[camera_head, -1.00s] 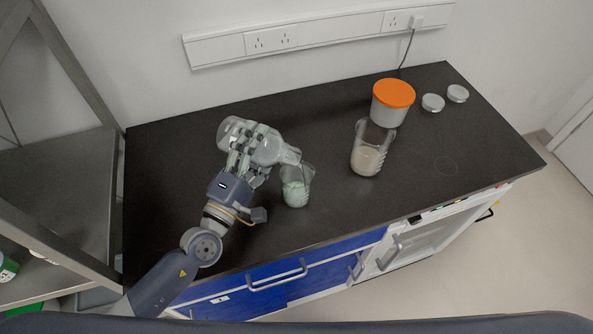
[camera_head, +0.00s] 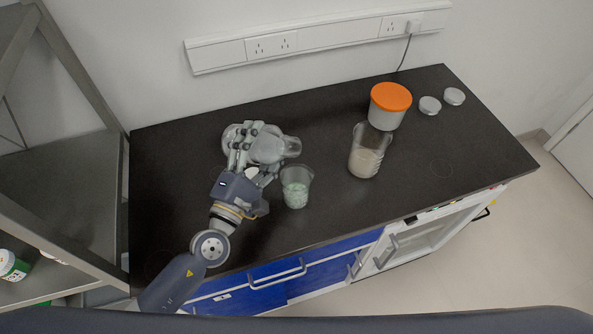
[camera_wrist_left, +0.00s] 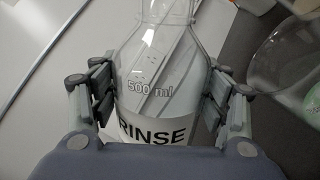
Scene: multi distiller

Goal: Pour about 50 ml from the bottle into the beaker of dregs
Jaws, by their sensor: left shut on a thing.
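My left gripper (camera_head: 254,142) is shut around the body of a clear bottle (camera_head: 290,147). The bottle lies close to level, its neck toward the right, behind and a little above a glass beaker. In the left wrist view the bottle (camera_wrist_left: 155,80) reads "500 ml" and "RINSE", with the fingers on both sides. The beaker (camera_head: 296,188) stands upright on the bench and holds pale green contents; part of it shows in the wrist view (camera_wrist_left: 300,65). A second beaker (camera_head: 364,160) holds beige liquid. I cannot tell from labels which holds dregs. My right gripper is not in view.
A white tub with an orange lid (camera_head: 390,98) and two silvery lids (camera_head: 430,105) (camera_head: 454,96) sit at the back right of the dark bench (camera_head: 450,150). A grey metal frame (camera_head: 85,100) stands left. The bench's right front is clear.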

